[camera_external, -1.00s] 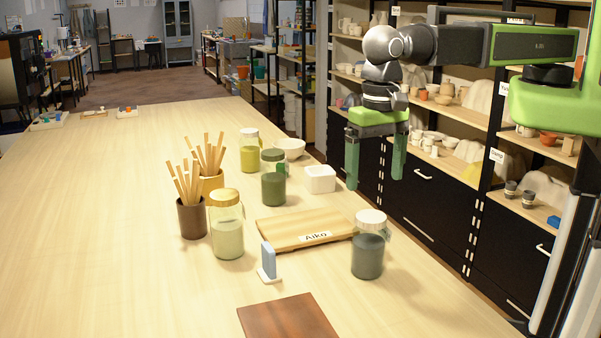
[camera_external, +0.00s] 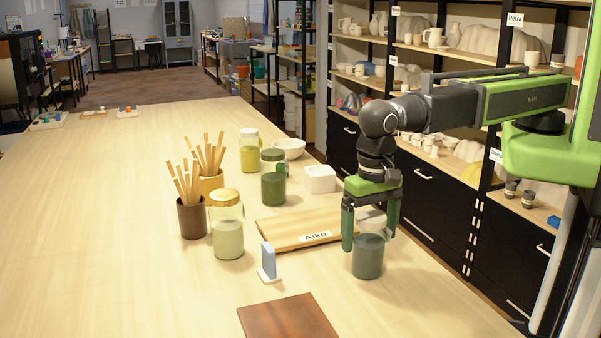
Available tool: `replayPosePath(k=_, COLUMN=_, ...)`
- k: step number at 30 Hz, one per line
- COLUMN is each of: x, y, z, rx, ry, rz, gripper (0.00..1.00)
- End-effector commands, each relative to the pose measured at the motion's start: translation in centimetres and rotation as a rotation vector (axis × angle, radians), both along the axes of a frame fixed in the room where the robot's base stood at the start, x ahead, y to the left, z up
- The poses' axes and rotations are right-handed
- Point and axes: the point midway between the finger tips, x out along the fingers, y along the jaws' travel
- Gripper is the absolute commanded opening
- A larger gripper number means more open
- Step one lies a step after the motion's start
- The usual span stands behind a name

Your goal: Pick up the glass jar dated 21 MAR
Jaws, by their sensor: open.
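Several glass jars stand on the pale wooden table (camera_external: 110,250). A jar of dark grey-green glaze with a pale lid (camera_external: 368,257) is at the front right. A pale-green jar with a gold lid (camera_external: 228,238) is left of the board. A dark-green jar (camera_external: 273,188) and a yellow-green jar (camera_external: 250,158) stand further back. No date is readable on any jar, so I cannot tell which is 21 MAR. My gripper (camera_external: 370,243) points down, open, its green fingers on either side of the front-right jar's upper part and partly hiding its lid. Contact is not clear.
A wooden board labelled Aiko (camera_external: 283,229) lies just left of the front-right jar. A blue card in a white stand (camera_external: 268,262), a brown board (camera_external: 288,319), a white square pot (camera_external: 319,179), a white bowl (camera_external: 290,148) and two stick holders (camera_external: 192,219) (camera_external: 212,184) are nearby.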

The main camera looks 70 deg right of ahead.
Motion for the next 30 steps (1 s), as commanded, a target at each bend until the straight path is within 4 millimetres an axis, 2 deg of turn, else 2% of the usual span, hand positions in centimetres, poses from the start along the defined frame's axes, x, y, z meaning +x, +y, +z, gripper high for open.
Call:
replayPosePath(k=6, x=0.02, y=-0.01, z=-0.06, rx=0.000, ry=0.000, rz=0.000, gripper=0.89)
replayPosePath(k=26, x=0.02, y=-0.02, z=-0.07, rx=0.000, ry=0.000, rz=0.000, gripper=0.03)
replayPosePath(k=27, x=0.02, y=-0.02, z=-0.07, rx=0.000, ry=0.000, rz=0.000, gripper=0.00)
replayPosePath(k=30, x=0.02, y=-0.02, z=-0.05, rx=0.000, ry=0.000, rz=0.000, gripper=0.00)
